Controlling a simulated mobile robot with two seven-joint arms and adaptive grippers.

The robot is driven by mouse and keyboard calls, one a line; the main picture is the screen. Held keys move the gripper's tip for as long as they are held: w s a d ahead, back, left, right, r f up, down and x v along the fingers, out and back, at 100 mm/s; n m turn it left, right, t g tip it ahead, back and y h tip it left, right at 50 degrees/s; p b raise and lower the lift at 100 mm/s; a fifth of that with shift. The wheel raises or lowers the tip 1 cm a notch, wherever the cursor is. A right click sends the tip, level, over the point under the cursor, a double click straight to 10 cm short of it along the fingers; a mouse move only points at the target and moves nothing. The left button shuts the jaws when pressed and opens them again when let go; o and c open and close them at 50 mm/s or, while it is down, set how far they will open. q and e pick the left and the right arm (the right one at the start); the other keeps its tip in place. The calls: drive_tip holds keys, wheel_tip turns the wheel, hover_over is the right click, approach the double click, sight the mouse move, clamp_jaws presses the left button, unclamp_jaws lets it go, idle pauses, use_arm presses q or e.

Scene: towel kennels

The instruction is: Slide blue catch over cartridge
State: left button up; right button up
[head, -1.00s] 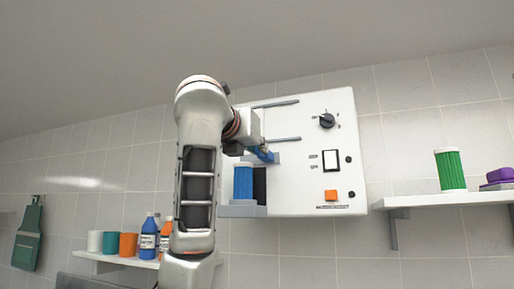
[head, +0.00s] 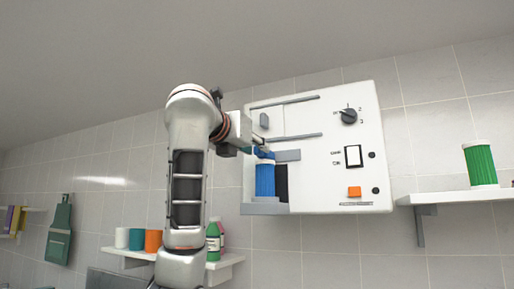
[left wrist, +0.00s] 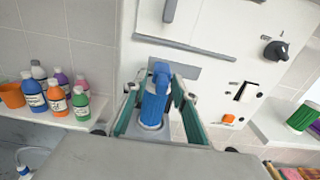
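The blue cartridge (head: 265,181) stands upright in the grey holder (head: 262,208) at the lower left of the white wall panel (head: 325,185). It also shows in the left wrist view (left wrist: 152,109). The blue catch (left wrist: 161,69) is at the cartridge's top end, in front of a grey plate (left wrist: 182,66). My left gripper (left wrist: 153,88) is at the catch, its teal fingers spread either side of the catch and cartridge. In the head view its tips partly hide the catch. Whether a finger touches the catch I cannot tell. My right gripper is not in view.
The panel also bears a dark knob (head: 348,116), a white switch (head: 353,156), an orange button (head: 354,191) and grey rails (head: 290,137). A shelf with several bottles (left wrist: 57,101) is at left. A green ribbed cylinder (head: 480,163) stands on the right shelf (head: 462,197).

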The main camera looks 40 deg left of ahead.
use_arm(q)
drive_tip(key=v, duration=1.2)
idle(0.5)
idle(0.3)
drive_tip(key=shift+f, duration=0.1)
